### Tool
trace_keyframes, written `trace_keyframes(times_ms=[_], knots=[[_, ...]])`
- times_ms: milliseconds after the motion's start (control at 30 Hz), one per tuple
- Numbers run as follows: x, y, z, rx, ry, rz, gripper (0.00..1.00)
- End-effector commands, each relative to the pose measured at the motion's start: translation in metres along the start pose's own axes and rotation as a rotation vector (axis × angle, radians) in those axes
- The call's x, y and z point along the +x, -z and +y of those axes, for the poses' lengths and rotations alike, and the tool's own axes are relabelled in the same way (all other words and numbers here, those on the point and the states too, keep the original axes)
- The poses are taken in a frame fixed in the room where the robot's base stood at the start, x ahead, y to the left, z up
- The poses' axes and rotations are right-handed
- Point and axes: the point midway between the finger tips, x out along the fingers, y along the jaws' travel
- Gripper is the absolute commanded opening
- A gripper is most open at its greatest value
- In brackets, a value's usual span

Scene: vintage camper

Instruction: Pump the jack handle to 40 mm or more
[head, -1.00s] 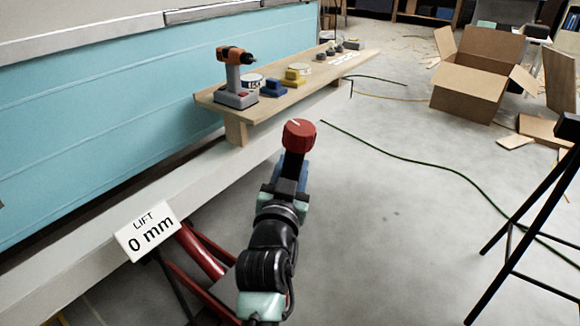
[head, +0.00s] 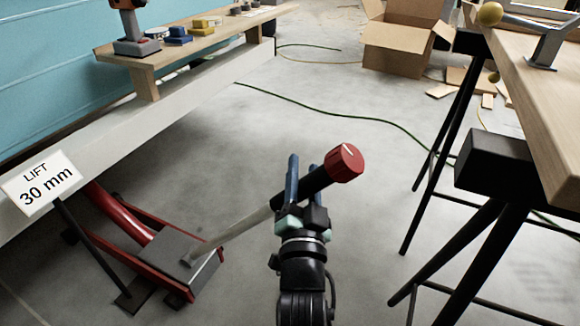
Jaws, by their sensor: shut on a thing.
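The red floor jack (head: 150,225) stands at lower left, partly under the pale camper sill. Its handle has a grey rod (head: 235,230), a black grip (head: 318,182) and a red end knob (head: 343,162). The handle slants up to the right from the jack. My gripper (head: 303,178) is shut on the black grip, just below the knob, with its blue fingers on either side. The lift sign (head: 41,184) reads 30 mm.
A wooden shelf (head: 185,50) with a drill (head: 130,25) and small items runs along the blue camper wall. A workbench (head: 540,110) on black trestle legs stands close at right. A cardboard box (head: 400,48) is at the back. The floor between is mostly open.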

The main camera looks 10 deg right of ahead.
Motion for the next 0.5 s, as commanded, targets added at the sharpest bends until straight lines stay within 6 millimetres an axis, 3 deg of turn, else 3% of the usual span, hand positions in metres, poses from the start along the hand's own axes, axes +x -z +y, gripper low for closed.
trace_keyframes(times_ms=[500], knots=[[-0.006, -0.006, 0.017, 0.029, -0.007, 0.01, 0.0]])
